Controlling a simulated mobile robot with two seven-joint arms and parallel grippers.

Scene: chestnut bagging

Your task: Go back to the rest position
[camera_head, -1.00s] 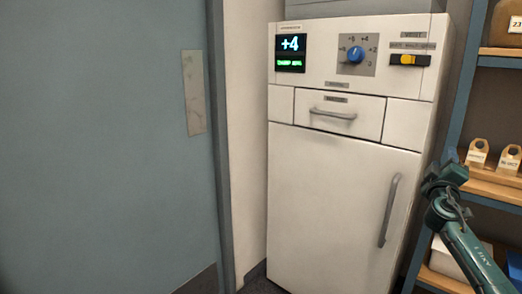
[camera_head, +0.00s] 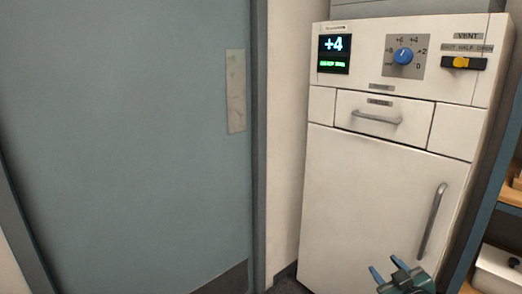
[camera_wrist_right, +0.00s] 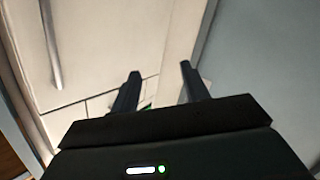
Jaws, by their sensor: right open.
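My right gripper (camera_head: 389,270) shows at the bottom of the head view, in front of the lower part of a white cabinet (camera_head: 365,190). Its two blue-tipped fingers stand apart with nothing between them. In the right wrist view the fingers (camera_wrist_right: 158,80) are also spread and empty, with the cabinet front and its long handle (camera_wrist_right: 50,45) beyond. The gripper appears clear of the cabinet door. My left gripper is in neither view.
The cabinet has a +4 display (camera_head: 334,54), a blue knob (camera_head: 404,56), a yellow vent slider (camera_head: 461,62), a closed drawer (camera_head: 380,118) and a door handle (camera_head: 432,221). A blue-grey door (camera_head: 120,150) stands left. Shelving (camera_head: 510,212) stands right.

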